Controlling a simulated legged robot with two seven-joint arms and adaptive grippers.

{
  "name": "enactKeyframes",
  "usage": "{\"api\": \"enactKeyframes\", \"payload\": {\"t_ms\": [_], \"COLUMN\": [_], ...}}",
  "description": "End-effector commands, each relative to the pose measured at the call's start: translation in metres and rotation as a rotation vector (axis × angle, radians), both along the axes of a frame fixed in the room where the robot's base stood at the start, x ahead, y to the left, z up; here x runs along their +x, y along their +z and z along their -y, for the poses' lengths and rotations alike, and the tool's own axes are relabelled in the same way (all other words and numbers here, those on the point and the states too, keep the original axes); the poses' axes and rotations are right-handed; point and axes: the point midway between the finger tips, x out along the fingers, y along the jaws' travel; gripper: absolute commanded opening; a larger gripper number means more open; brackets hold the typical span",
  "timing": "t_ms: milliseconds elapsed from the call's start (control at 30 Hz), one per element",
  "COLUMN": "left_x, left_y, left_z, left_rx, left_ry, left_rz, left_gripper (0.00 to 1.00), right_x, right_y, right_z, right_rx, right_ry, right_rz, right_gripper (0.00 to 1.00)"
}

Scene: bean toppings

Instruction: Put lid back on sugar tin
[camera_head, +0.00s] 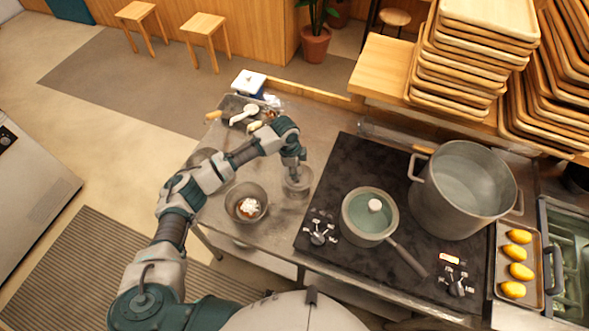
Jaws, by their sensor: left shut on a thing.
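My left arm reaches over the metal counter from the left. My left gripper (293,172) points down at a small round grey metal tin (298,186), which stands near the left edge of the stove. The gripper is shut on what seems to be the tin's lid. The lid is too small and too hidden by the fingers to make out, and I cannot tell whether it touches the tin's rim. My right gripper is not in view.
A metal bowl (246,202) with white and orange contents stands left of the tin. A tray of utensils (240,112) lies behind. Stacked wooden trays (470,50) stand at the back right.

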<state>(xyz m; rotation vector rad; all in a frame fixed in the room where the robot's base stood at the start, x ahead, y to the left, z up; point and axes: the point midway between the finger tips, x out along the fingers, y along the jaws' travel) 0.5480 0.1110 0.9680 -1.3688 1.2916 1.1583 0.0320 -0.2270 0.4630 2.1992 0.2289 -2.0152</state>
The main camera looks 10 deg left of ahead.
Motion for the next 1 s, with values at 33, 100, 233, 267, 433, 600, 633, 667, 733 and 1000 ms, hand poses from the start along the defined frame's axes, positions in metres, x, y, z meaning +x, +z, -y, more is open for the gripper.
{"api": "enactKeyframes", "payload": {"t_ms": [33,100,233,267,433,600,633,667,733,1000], "left_x": [0.0,0.0,0.0,0.0,0.0,0.0,0.0,0.0,0.0,0.0], "left_y": [0.0,0.001,0.001,0.001,0.0,-0.002,-0.002,-0.002,-0.003,-0.003], "left_z": [0.002,0.002,0.001,0.0,-0.005,-0.011,-0.011,-0.011,-0.011,-0.008], "left_rx": [0.0,0.001,0.0,-0.001,-0.002,-0.003,-0.003,-0.003,-0.002,0.0], "left_ry": [-0.001,-0.002,-0.001,-0.001,-0.001,0.0,0.0,0.0,-0.001,-0.001], "left_rz": [0.0,0.0,0.0,0.0,0.0,-0.001,-0.001,0.0,0.0,0.0], "left_gripper": [0.01,0.01,0.01,0.01,0.01,0.01,0.01,0.01,0.01,0.01], "right_x": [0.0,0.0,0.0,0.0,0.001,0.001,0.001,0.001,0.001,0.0], "right_y": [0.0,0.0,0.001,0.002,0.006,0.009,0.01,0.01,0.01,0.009], "right_z": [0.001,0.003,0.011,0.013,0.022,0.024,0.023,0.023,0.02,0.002], "right_rx": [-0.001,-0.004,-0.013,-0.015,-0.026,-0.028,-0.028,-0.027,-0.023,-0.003], "right_ry": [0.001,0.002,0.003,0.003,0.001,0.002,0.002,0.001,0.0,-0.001], "right_rz": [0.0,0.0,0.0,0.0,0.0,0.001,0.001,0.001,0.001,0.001], "right_gripper": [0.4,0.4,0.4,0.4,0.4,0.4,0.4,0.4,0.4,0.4]}}
